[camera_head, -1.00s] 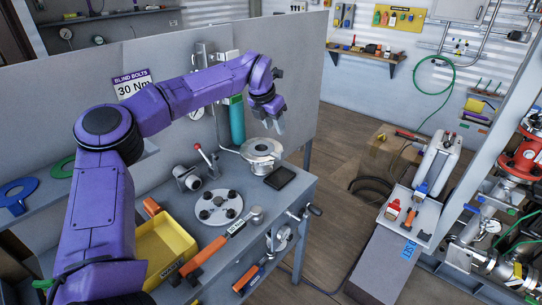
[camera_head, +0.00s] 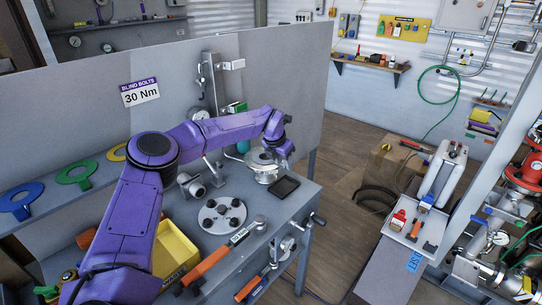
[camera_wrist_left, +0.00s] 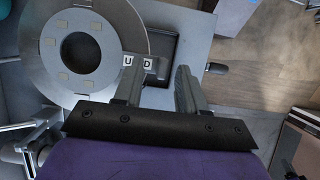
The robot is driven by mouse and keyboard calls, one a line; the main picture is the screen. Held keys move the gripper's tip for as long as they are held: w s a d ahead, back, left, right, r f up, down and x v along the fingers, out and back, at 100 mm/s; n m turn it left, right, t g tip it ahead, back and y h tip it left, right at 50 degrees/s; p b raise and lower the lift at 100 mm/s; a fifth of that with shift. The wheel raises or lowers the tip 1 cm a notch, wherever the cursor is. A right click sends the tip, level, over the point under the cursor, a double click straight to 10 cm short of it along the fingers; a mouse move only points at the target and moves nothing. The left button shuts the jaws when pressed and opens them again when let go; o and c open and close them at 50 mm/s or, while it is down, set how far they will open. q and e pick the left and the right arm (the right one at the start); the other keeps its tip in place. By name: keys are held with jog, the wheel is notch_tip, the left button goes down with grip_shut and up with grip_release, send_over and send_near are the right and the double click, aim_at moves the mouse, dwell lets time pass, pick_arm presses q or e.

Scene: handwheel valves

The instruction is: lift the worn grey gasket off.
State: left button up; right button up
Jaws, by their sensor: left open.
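The flange (camera_head: 262,172) stands on the grey bench, beside the dark tray. In the left wrist view a flat grey ring (camera_wrist_left: 105,78) with several pale square patches lies around a dark round hole. It looks like the worn gasket seated on the flange, but I cannot clearly separate the two. My left gripper (camera_head: 284,152) is low at the right side of the flange. In the left wrist view the gripper (camera_wrist_left: 158,80) is open and empty, its fingers right of the ring and apart from it. One finger partly covers a white label reading "U", "D". My right gripper is out of view.
A dark tray (camera_head: 284,187) lies right of the flange. A round plate with several dark bolts (camera_head: 222,215), an orange-handled wrench (camera_head: 206,263) and a yellow bin (camera_head: 175,254) are nearer.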

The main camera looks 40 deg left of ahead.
pick_arm(q)
grip_shut()
jog(key=shift+r, duration=0.1)
notch_tip(320, 180, up, 10)
jog(key=b, duration=0.2)
dwell(0.4)
